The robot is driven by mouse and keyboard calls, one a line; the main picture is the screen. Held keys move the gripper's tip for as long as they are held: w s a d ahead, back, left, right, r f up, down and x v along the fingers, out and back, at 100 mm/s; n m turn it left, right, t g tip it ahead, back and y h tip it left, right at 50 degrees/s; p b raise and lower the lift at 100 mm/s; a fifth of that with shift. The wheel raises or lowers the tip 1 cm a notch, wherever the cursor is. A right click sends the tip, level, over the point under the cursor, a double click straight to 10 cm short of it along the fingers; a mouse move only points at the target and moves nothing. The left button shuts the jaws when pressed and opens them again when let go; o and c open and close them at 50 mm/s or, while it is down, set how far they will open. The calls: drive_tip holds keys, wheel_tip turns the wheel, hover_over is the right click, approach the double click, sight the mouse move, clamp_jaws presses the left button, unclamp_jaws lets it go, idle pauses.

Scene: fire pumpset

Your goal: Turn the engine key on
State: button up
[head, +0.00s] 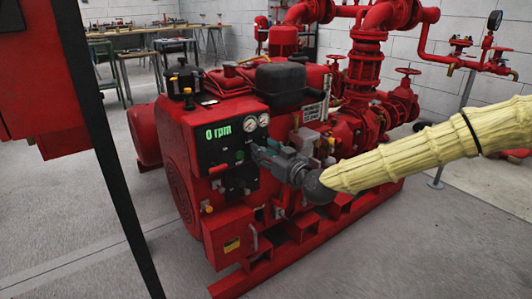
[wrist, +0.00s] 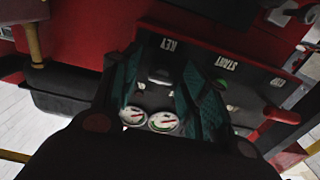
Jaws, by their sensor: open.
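The red pump engine (head: 185,150) carries a dark control panel (head: 222,150) reading "0 rpm". My gripper (head: 258,152) is in front of the panel's right side and hides part of it. In the wrist view my gripper (wrist: 158,85) is open, with a teal-padded finger on each side. The label "START" (wrist: 227,62) is to the right, with a green button (wrist: 219,85) beside the right finger.
Two round gauges (wrist: 148,119) sit on the panel between the fingers. Red pipes and valves (head: 370,80) rise behind the engine. A black post (head: 105,150) and red cabinet (head: 35,85) stand at the left. Workbenches (head: 150,30) are at the back. The front floor is clear.

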clamp_jaws()
drive_tip(key=shift+r+m+p, duration=0.1)
drive_tip(key=shift+m+p, duration=0.5)
drive_tip(key=shift+p, duration=0.1)
drive_tip(key=m+p, duration=0.2)
drive_tip(key=m, duration=0.1)
drive_tip(key=shift+d, duration=0.1)
drive_tip(key=shift+w+m+p, duration=0.1)
drive_tip(key=shift+m+p, duration=1.1)
drive_tip(key=shift+m, duration=1.1)
